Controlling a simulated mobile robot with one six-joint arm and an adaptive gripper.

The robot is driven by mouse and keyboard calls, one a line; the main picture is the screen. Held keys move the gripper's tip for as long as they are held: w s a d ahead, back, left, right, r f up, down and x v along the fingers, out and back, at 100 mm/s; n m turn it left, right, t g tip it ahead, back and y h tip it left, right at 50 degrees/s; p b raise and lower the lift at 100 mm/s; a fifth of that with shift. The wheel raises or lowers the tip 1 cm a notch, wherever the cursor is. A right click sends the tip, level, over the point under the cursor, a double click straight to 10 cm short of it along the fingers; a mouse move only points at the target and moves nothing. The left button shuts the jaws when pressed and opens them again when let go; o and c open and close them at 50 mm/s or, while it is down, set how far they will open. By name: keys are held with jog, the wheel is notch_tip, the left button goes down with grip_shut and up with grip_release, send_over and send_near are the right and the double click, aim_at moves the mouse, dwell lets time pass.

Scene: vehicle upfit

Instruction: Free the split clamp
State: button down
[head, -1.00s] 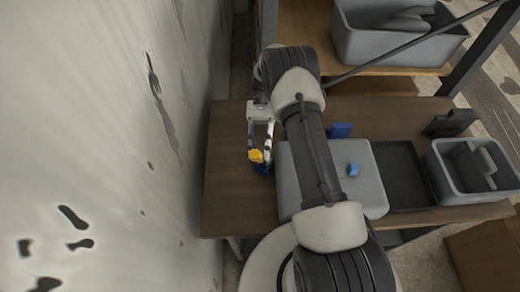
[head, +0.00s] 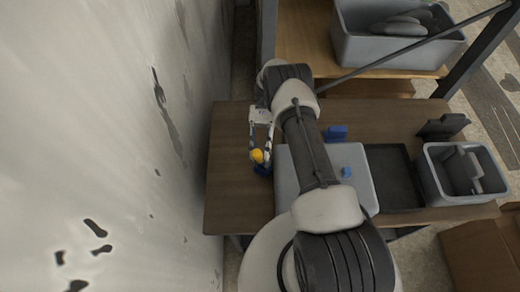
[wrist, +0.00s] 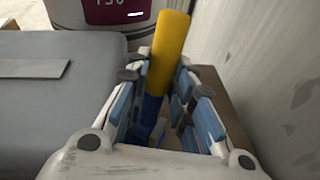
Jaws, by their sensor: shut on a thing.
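My gripper (head: 262,150) is over the left end of the wooden table, shut on a yellow-topped blue piece (head: 257,155). In the wrist view, the piece's yellow rod (wrist: 169,50) stands up, slightly tilted, between the blue-padded fingers of my gripper (wrist: 160,90). Its blue lower part goes down between the fingers and is partly hidden. I cannot tell whether this piece is the split clamp or part of it, or whether it is clear of the table.
A black tray (head: 395,178) and grey bin (head: 430,180) lie farther right. A pale wall (head: 150,130) is close on the left.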

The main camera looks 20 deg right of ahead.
jog(key=c, duration=1.4)
grip_release()
jog(key=shift+o, duration=0.2)
jog(key=shift+w+f+b, duration=0.1)
jog(key=shift+f+b, duration=0.15)
jog(key=shift+b, duration=0.9)
